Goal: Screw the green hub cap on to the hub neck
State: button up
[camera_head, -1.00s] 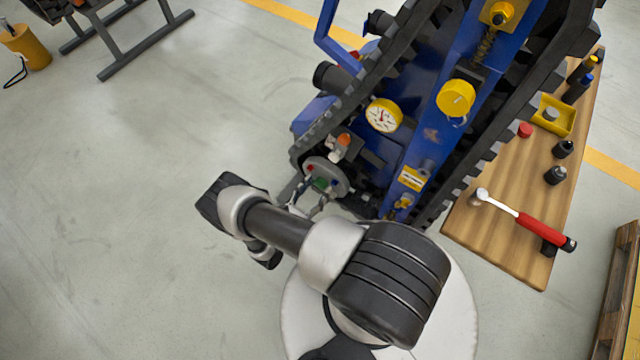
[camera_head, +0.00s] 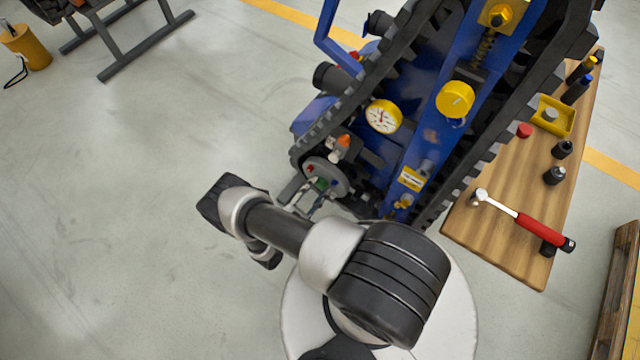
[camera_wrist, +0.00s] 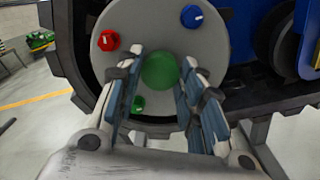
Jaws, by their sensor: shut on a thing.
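The green hub cap (camera_wrist: 160,70) shows as a round green face between my fingertips in the wrist view. My gripper (camera_wrist: 159,80) is shut on it, with one finger on each side. The cap is in front of the grey round hub plate (camera_wrist: 170,28). The hub neck is hidden behind the cap, so I cannot tell how far the cap is seated. In the head view my gripper (camera_head: 316,195) is at the front of the hub plate (camera_head: 340,180), and a little green (camera_head: 321,184) shows there.
The plate also bears a red part (camera_wrist: 108,40), a blue part (camera_wrist: 192,16) and a smaller green part (camera_wrist: 138,104). The dark track (camera_head: 375,95) curves close around the hub. A wooden bench (camera_head: 490,235) with a red-handled wrench (camera_head: 540,229) stands at the right.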

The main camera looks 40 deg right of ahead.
jog(key=m, duration=0.4)
jog(key=shift+m+p, duration=0.4)
jog(key=shift+m, duration=0.7)
jog(key=m+p, duration=0.1)
jog(key=m, duration=0.5)
jog(key=o, duration=0.5)
jog(key=shift+m, duration=0.5)
jog(key=o, duration=0.5)
jog(key=shift+o, duration=0.2)
jog(key=shift+a, duration=0.1)
